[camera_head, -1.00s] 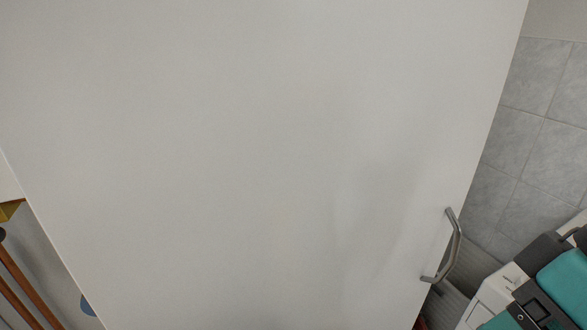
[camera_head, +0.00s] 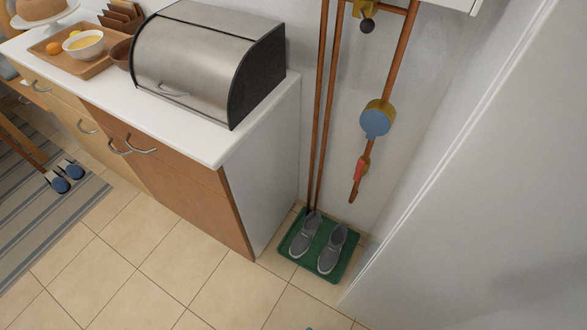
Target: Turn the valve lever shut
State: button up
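A red valve lever (camera_head: 360,170) is on a copper pipe (camera_head: 354,190) near the pipe's lower end, at right of centre in the head view. It lies roughly along the pipe, though it is small and its exact angle is hard to tell. A round blue-faced meter with a brass-coloured rim (camera_head: 376,120) is on the same pipe above it. A brass fitting with a dark knob (camera_head: 367,25) sits higher up. My gripper is not in view.
A white panel (camera_head: 490,190) stands close on the right of the pipes. A counter (camera_head: 190,115) with a steel bread box (camera_head: 200,60) is on the left. Grey shoes on a green tray (camera_head: 300,246) lie below the pipes. Tiled floor (camera_head: 180,260) in front is clear.

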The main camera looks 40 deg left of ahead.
aim_at(358, 171)
jog(key=z, duration=0.8)
jog(key=k, duration=1)
jog(key=u, duration=1.8)
jog(key=i, duration=0.5)
jog(key=u, duration=0.05)
